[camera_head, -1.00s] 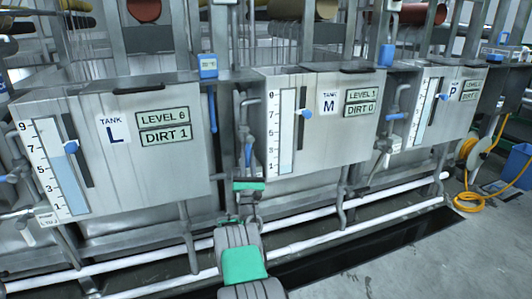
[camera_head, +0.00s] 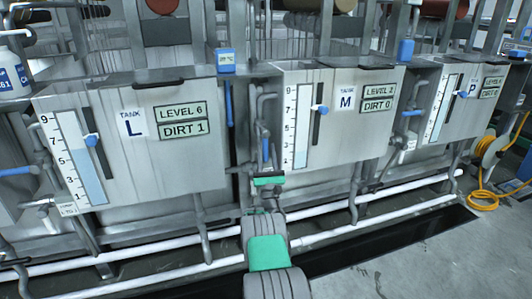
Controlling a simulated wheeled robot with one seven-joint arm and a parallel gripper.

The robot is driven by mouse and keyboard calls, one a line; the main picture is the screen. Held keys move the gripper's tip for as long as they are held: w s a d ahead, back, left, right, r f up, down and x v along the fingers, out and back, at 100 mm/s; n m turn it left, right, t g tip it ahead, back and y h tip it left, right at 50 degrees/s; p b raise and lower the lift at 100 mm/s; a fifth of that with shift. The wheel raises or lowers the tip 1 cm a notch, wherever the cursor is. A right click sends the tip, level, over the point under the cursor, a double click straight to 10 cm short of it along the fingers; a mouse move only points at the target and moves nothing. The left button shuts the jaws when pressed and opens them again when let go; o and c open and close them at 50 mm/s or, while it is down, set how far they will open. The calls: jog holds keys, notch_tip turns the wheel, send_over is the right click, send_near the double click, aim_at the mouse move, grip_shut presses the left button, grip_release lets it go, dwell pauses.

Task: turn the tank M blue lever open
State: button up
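Tank M (camera_head: 340,140) is the grey metal tank in the middle, with a gauge strip, a blue slider knob (camera_head: 319,107) and signs that appear to read LEVEL 2 and DIRT 0. A small blue lever (camera_head: 266,150) hangs nearly upright on the pipework at the tank's left side. My gripper (camera_head: 268,174), with a green part, is just below this lever in the picture. I cannot tell whether it touches the lever. Its fingers are too small and partly hidden to show whether they are open or shut.
Tank L (camera_head: 190,165) stands left, with a longer vertical blue handle (camera_head: 229,104) at its right side. Tank P (camera_head: 460,118) stands right. White pipes (camera_head: 345,224) run low along the front. A yellow hose (camera_head: 484,195) lies at right. Grey floor (camera_head: 430,265) is clear at lower right.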

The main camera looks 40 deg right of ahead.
jog(key=shift+o, duration=0.5)
jog(key=shift+w+a, duration=0.1)
jog(key=shift+s+a+f+b, duration=0.2)
jog(key=shift+s+f+b, duration=0.1)
jog(key=shift+f+b, duration=0.25)
jog(key=b+v, duration=0.2)
jog(key=v, duration=0.4)
jog(key=shift+s, duration=0.25)
jog(key=shift+a+f, duration=0.1)
